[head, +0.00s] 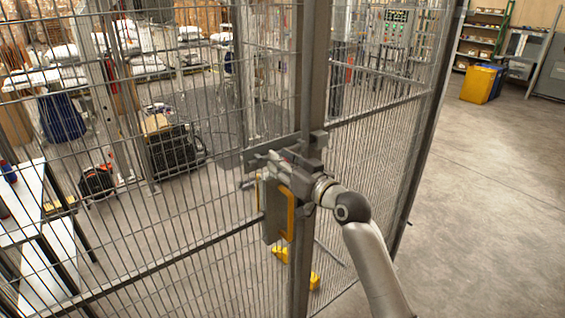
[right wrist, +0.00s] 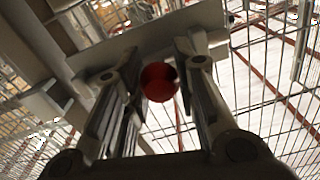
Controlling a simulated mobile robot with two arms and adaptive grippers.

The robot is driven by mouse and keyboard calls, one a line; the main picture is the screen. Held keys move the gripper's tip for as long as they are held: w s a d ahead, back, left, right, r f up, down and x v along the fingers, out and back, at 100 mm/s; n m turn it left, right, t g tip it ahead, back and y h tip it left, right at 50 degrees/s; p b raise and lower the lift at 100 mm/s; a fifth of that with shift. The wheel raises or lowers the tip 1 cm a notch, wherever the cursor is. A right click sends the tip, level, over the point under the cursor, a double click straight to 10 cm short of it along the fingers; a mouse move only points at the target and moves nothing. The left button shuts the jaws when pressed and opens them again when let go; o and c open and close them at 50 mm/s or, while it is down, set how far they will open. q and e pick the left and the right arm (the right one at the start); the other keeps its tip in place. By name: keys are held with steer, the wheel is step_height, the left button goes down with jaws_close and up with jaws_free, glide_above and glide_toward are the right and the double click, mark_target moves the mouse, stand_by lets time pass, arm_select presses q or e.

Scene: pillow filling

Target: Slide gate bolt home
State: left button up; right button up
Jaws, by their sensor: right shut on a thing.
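The gate bolt's red knob (right wrist: 158,82) sits between the two fingers of my right gripper (right wrist: 160,78) in the right wrist view, with a finger on each side. In the head view my right gripper (head: 264,166) is at the gate's latch, beside the upright grey post (head: 313,95), and hides the knob. A grey bolt plate (head: 232,159) runs across the mesh just behind the gripper; it also shows in the right wrist view (right wrist: 95,58). How far the bolt reaches into its keeper is hidden. My left gripper is out of view.
A yellow handle (head: 288,213) on a grey box is just below the gripper. Wire mesh fence (head: 150,255) extends on both sides of the post. Open concrete floor (head: 480,200) lies to the right, with yellow and blue bins (head: 478,85) farther back.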

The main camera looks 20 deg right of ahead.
mark_target(294, 149)
jaws_close()
steer(key=shift+d+f, duration=0.1)
steer(key=shift+d, duration=0.15)
steer(key=d+b, duration=0.1)
steer(key=d, duration=0.1)
steer(key=w+d+b, duration=0.2)
steer(key=d+b, duration=0.1)
steer(key=shift+d, duration=0.3)
steer(key=shift+a+r, duration=0.1)
steer(key=shift+r, duration=0.1)
steer(key=o, duration=0.7)
jaws_free()
steer(key=shift+w, duration=0.1)
steer(key=shift+o, duration=1.3)
steer(key=shift+d+f, duration=0.1)
steer(key=shift+d, duration=0.1)
